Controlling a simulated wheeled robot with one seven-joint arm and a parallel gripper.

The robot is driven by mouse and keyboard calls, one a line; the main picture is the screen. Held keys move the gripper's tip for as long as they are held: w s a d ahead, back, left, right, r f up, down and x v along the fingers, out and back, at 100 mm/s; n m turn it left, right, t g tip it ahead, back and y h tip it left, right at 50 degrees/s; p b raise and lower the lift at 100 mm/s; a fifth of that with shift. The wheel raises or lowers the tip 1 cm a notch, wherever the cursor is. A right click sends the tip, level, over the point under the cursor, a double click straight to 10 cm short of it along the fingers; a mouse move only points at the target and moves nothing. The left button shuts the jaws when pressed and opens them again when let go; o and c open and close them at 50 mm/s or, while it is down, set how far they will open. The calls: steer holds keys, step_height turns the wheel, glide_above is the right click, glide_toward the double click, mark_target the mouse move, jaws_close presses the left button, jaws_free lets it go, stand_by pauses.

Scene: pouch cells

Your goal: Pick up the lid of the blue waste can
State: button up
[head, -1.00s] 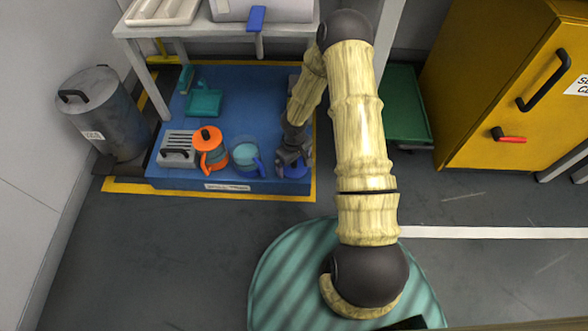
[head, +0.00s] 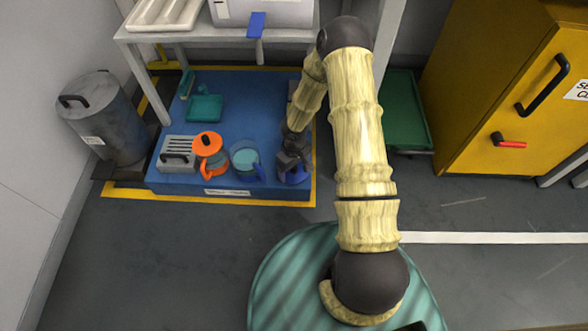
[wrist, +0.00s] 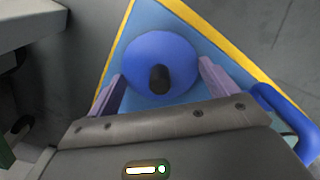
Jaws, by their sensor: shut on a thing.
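The lid (wrist: 150,50) of the blue waste can is a round blue disc with a black knob at its middle, seen from above in the wrist view. I cannot tell whether the lid is clear of the can.
A clear jug with a blue handle (head: 246,158) stands close to the left of the can, then an orange-lidded jug (head: 208,146) and a grey slotted box (head: 177,152). A table (head: 210,32) stands behind. A yellow cabinet (head: 500,90) is at right. The front floor is clear.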

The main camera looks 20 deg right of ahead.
step_height(320, 180, up, 10)
steer(key=p, duration=0.7)
step_height(320, 180, up, 28)
steer(key=w+m+p, duration=0.2)
steer(key=m+p, duration=0.3)
steer(key=p, duration=1.1)
steer(key=shift+w, duration=0.15)
